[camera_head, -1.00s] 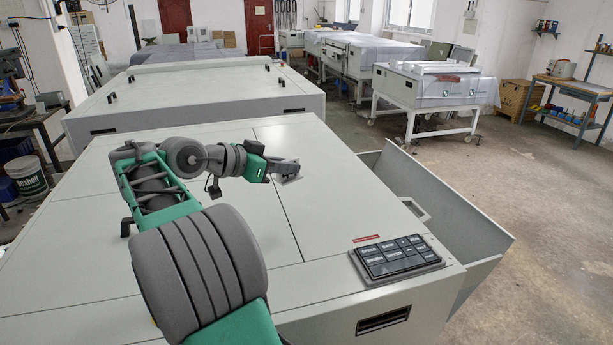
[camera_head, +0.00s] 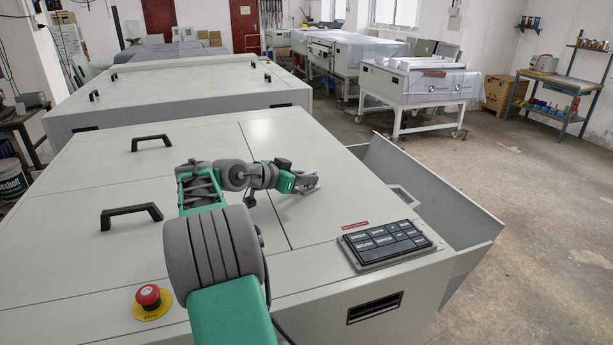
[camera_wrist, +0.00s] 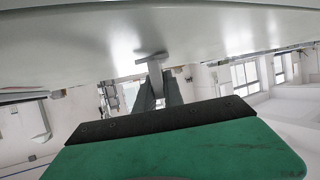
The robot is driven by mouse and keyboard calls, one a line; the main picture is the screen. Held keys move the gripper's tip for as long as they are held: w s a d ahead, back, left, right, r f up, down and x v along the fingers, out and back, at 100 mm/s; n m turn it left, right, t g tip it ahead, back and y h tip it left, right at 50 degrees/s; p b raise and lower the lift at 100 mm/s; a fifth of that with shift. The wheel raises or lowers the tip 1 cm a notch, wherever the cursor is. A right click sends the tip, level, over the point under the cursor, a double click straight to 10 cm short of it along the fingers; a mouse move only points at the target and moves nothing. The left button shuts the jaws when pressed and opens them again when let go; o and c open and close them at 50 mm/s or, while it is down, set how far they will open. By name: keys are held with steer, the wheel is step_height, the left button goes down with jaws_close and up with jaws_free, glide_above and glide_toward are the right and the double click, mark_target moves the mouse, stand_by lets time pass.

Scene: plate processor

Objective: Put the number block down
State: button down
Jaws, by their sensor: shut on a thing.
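My gripper (camera_head: 307,182) is stretched out over the pale grey machine top (camera_head: 330,215), at the far side of its middle seam. In the wrist view my gripper (camera_wrist: 160,84) has its two dark fingers close together on a narrow grey piece with a wider end, which I take to be the number block (camera_wrist: 154,67). No digits can be read on it. The large pale surface lies close beyond it in the wrist view; I cannot tell whether the block touches it. In the head view the block is too small to make out from the fingers.
A black-keyed panel (camera_head: 388,245) sits at the machine's right corner. Two black handles, the far one (camera_head: 152,143) and the near one (camera_head: 131,215), and a red stop button (camera_head: 148,296) stand up on the left. A grey side tray (camera_head: 440,205) hangs off the right edge.

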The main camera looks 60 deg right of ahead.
steer(key=shift+f+b, duration=0.25)
steer(key=shift+b, duration=0.05)
steer(key=c, duration=1.5)
jaws_free()
steer(key=shift+r, duration=0.1)
steer(key=shift+o, duration=0.2)
steer(key=shift+r+p, duration=0.35)
steer(key=shift+p, duration=0.1)
steer(key=b+v, duration=0.1)
steer(key=v, duration=1.1)
steer(key=shift+a+f+b, duration=0.1)
steer(key=shift+f+b, duration=0.1)
steer(key=shift+b, duration=0.2)
